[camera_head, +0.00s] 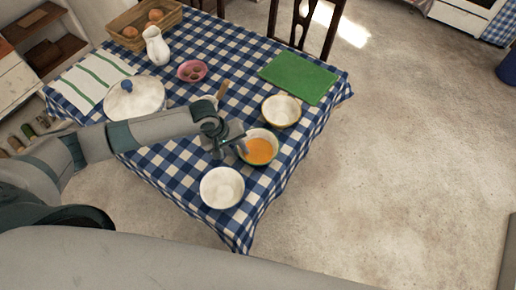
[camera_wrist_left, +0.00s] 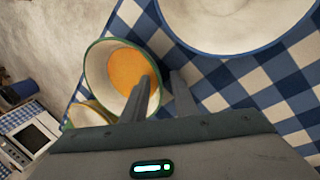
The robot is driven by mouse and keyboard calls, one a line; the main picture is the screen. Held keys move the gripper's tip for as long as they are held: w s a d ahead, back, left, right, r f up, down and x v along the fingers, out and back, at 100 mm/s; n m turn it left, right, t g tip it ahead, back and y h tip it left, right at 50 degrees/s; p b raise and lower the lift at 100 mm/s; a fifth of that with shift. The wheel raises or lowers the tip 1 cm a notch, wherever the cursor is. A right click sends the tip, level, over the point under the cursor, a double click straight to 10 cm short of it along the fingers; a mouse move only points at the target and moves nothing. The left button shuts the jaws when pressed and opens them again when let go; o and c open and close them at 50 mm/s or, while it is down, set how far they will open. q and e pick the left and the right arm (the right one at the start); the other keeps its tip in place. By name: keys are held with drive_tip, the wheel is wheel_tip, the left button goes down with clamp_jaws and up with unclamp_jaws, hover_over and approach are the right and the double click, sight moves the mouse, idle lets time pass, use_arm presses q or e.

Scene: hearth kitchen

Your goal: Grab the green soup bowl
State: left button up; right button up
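The green soup bowl (camera_head: 261,147) is a pale bowl with a green rim and orange soup inside, standing on the table near its right edge. In the left wrist view the bowl (camera_wrist_left: 95,68) is left of centre. My left gripper (camera_head: 242,149) is at the bowl's left side in the head view. In the left wrist view its two fingers (camera_wrist_left: 163,88) are apart, one over the bowl's inside and the other outside the rim. Whether they touch the wall I cannot tell. My right gripper is not in view.
A white bowl (camera_head: 222,188) stands close in front, and another bowl (camera_head: 281,111) stands behind. A lidded pot (camera_head: 135,98), a pink bowl (camera_head: 192,71), a jug (camera_head: 156,46) and a green board (camera_head: 298,77) share the checked table (camera_head: 232,222). Floor to the right is clear.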

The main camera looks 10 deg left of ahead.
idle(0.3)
use_arm(q)
clamp_jaws()
drive_tip(key=shift+r, duration=0.25)
drive_tip(key=shift+w+r+b, duration=0.1)
drive_tip(key=shift+r+b, duration=0.7)
drive_tip(key=shift+r, duration=0.9)
drive_tip(key=s+d+r+b, duration=0.2)
drive_tip(key=s+d+r, duration=0.3)
drive_tip(key=d, duration=0.5)
drive_tip(key=shift+s+r+b, duration=0.25)
drive_tip(key=shift+r+b, duration=0.1)
drive_tip(key=shift+r, duration=0.75)
drive_tip(key=shift+d, duration=0.15)
